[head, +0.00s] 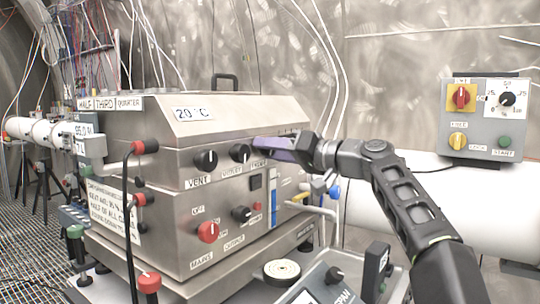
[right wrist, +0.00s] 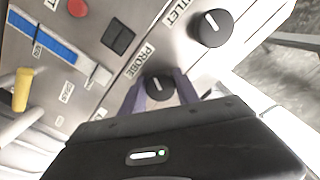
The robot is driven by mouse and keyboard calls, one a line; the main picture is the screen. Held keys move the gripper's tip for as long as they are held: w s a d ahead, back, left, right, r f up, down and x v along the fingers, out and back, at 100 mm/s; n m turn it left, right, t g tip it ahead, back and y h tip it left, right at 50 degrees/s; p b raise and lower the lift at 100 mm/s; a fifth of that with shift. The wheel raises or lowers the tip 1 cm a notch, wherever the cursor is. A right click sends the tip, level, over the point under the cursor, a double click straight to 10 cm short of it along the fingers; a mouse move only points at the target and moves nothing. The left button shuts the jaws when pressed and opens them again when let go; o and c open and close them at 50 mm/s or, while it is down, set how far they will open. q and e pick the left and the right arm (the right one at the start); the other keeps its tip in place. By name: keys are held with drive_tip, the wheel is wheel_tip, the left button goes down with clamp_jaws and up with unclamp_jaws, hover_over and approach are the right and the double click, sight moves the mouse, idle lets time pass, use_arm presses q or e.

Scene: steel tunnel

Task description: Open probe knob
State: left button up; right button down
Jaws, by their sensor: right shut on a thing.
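The probe knob (right wrist: 157,84) is a black round knob with a white pointer line, beside the "PROBE" label on the steel machine (head: 172,130). My right gripper (right wrist: 158,92) has its two purple fingers on either side of this knob and is shut on it. In the head view, my right gripper (head: 262,146) reaches the machine's front from the right and hides the probe knob. The outlet knob (head: 240,153) is just left of the fingers, and the vent knob (head: 205,160) is farther left. My left gripper is not in view.
A red knob (head: 207,231) and another black knob (head: 241,214) sit lower on the front. A yellow-handled valve (head: 300,197) and pipes are below my right gripper. A grey control box (head: 487,120) stands on the white pipe at right. Red-topped posts (head: 149,283) stand in front.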

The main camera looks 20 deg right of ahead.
drive_tip(key=shift+f+n+b, duration=0.1)
drive_tip(key=shift+n+b, duration=0.2)
drive_tip(key=shift+n, duration=0.9)
drive_tip(key=c, duration=0.9)
unclamp_jaws()
drive_tip(key=b+v, duration=0.2)
drive_tip(key=v, duration=0.5)
drive_tip(key=shift+s+d, duration=0.25)
drive_tip(key=shift+s, duration=0.05)
